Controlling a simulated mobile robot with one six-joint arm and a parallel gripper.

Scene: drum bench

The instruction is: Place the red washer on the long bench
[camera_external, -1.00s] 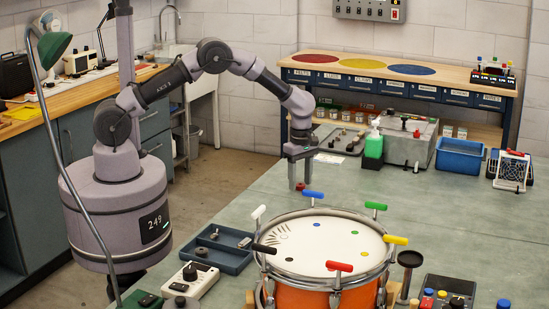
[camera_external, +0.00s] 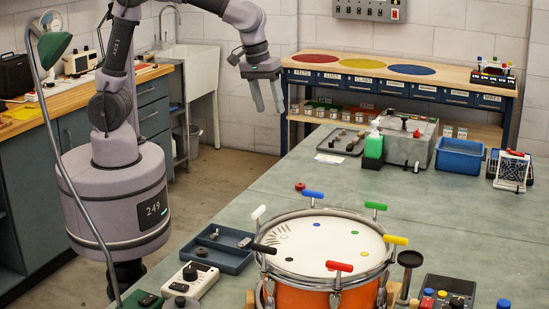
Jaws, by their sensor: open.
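The red washer (camera_external: 300,186) is a small red ring lying flat on the long grey-green bench (camera_external: 255,203), just behind the drum and left of the blue-handled key. My gripper (camera_external: 268,108) is open and empty, its two fingers pointing down. It is raised well above the bench, up and to the left of the washer, in front of the pale wall and left of the back workbench.
The drum (camera_external: 325,250) with several coloured T-handles stands on the near bench. A shallow blue tray (camera_external: 217,250) lies to its left. The bench behind the drum is mostly clear.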

